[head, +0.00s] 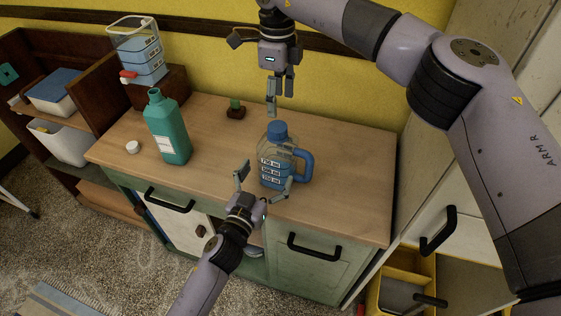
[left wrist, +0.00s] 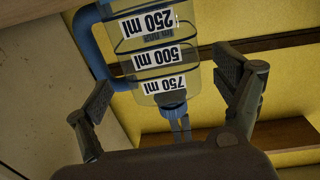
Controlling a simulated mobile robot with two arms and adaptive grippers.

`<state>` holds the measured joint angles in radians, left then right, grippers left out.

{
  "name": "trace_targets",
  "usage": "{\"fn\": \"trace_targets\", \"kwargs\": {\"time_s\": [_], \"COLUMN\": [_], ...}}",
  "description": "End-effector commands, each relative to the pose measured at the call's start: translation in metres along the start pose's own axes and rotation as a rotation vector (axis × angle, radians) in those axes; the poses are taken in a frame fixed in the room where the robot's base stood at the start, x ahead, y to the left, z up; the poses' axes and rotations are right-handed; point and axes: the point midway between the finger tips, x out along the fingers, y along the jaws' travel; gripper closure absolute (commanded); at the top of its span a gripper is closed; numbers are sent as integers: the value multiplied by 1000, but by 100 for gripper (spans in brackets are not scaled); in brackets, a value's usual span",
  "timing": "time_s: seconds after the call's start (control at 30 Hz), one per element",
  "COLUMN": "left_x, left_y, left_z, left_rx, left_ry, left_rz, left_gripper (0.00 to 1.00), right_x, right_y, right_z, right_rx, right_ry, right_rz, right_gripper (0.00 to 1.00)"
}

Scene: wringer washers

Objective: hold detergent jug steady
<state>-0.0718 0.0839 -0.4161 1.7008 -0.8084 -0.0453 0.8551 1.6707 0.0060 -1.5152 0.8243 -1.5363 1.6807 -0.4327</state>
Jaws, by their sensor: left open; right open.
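The detergent jug (head: 275,158) is clear with blue in its lower part, a blue cap and a blue side handle, and stands upright on the wooden counter. In the left wrist view the jug (left wrist: 155,50) appears upside down, its volume labels facing me. My left gripper (head: 262,184) is open at the jug's near side, one finger toward each side; contact cannot be told. Its fingers also show in the left wrist view (left wrist: 168,85). My right gripper (head: 280,96) is open and points down above and behind the cap, apart from the jug.
A green bottle (head: 168,130) and a small white cap (head: 133,147) stand left on the counter (head: 340,150). A clear container (head: 140,52) sits on a brown block at the back left. The counter right of the jug is clear.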

Motion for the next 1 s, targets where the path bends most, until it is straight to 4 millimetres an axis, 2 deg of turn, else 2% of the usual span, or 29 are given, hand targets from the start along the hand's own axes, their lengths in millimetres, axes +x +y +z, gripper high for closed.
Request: {"fn": "trace_targets", "kwargs": {"time_s": [0.03,0.2,0.43,0.6,0.87,1.0], "left_x": [12,45,77,86,88,87], "left_y": [0,0,0,0,0,0], "left_z": [-1,-1,0,0,0,0], "left_rx": [1,0,0,-1,-1,0], "left_ry": [3,1,1,0,0,0], "left_rz": [0,0,-1,0,0,0], "left_gripper": [12,12,12,12,12,19], "right_x": [0,0,0,0,0,0], "right_y": [0,0,0,0,0,0], "right_z": [0,0,0,0,0,0], "right_rx": [-1,-1,-1,-1,-1,-1], "right_ry": [-1,-1,-1,-1,-1,-1], "right_rz": [0,0,0,0,0,0], "right_gripper": [44,44,44,44,44,44]}}
